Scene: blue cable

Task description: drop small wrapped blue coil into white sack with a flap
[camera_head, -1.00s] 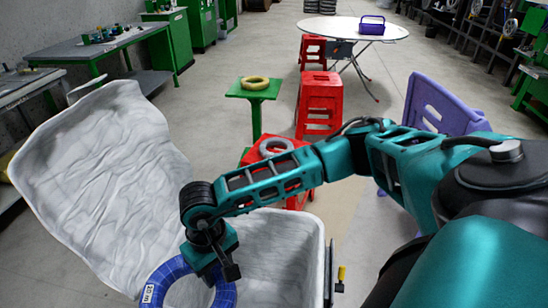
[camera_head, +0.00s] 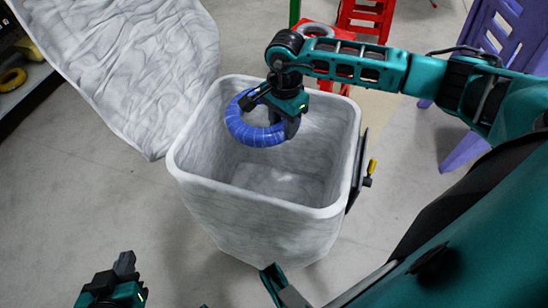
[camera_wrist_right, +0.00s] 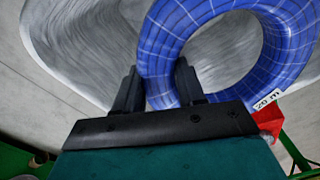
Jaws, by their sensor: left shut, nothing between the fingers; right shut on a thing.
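The blue coil (camera_head: 250,122) is a wrapped ring held over the mouth of the white sack. The sack (camera_head: 255,205) stands open on the floor, with its large flap (camera_head: 140,65) folded back to the left. My right gripper (camera_head: 283,118) is shut on the coil's right side. In the right wrist view the coil (camera_wrist_right: 165,45) sits between the fingers of that gripper (camera_wrist_right: 158,90), with a "20 m" label at its edge. The sack's inside appears behind it. My left gripper (camera_head: 118,280) is shut and empty at the lower left, clear of the sack.
A red stool (camera_head: 335,75) with a grey ring (camera_head: 318,30) on it stands behind the sack. A shelf with a yellow coil (camera_head: 12,78) is at the far left.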

